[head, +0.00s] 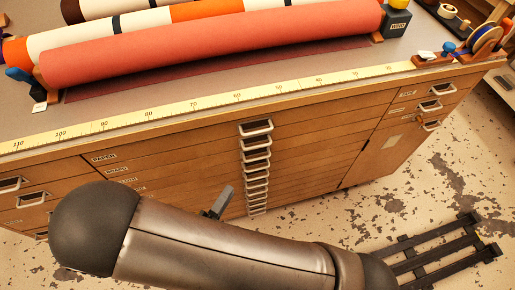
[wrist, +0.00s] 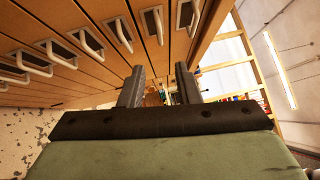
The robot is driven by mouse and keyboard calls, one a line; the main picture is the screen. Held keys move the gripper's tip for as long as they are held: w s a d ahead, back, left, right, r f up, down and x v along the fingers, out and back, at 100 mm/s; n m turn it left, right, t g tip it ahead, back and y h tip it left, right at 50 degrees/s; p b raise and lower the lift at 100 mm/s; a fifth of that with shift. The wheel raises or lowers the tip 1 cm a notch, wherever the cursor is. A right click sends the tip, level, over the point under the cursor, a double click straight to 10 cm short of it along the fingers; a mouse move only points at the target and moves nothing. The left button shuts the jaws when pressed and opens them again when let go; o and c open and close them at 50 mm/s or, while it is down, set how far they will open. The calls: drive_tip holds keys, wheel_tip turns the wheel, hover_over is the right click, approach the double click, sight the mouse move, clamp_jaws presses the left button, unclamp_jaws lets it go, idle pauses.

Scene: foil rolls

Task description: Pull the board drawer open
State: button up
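The board drawer (head: 180,158) is the second wide wooden drawer from the top, under the one labelled PAPER. It looks shut, with a metal pull handle (head: 256,143) in the central column of handles. My gripper (wrist: 160,78) is open, with two dark fingers apart and nothing between them. The wrist view shows it near the cabinet front, with a row of handles to its left and above; the board handle appears to be the second from the right (wrist: 152,22). In the head view my arm hides most of the gripper; only a dark piece shows beside the lower handles.
Foil rolls, one of them red (head: 210,40), lie on the worktop (head: 300,60) with a yellow ruler (head: 240,97) along its front edge. Smaller drawers with handles stand at both sides. Bare floor (head: 350,215) lies in front, with a dark slatted rack (head: 440,245) at right.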

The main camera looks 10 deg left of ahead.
drive_tip(key=x, duration=1.4)
drive_tip(key=shift+w+d+p, duration=0.15)
drive_tip(key=shift+w+p, duration=0.15)
drive_tip(key=shift+p, duration=0.05)
clamp_jaws()
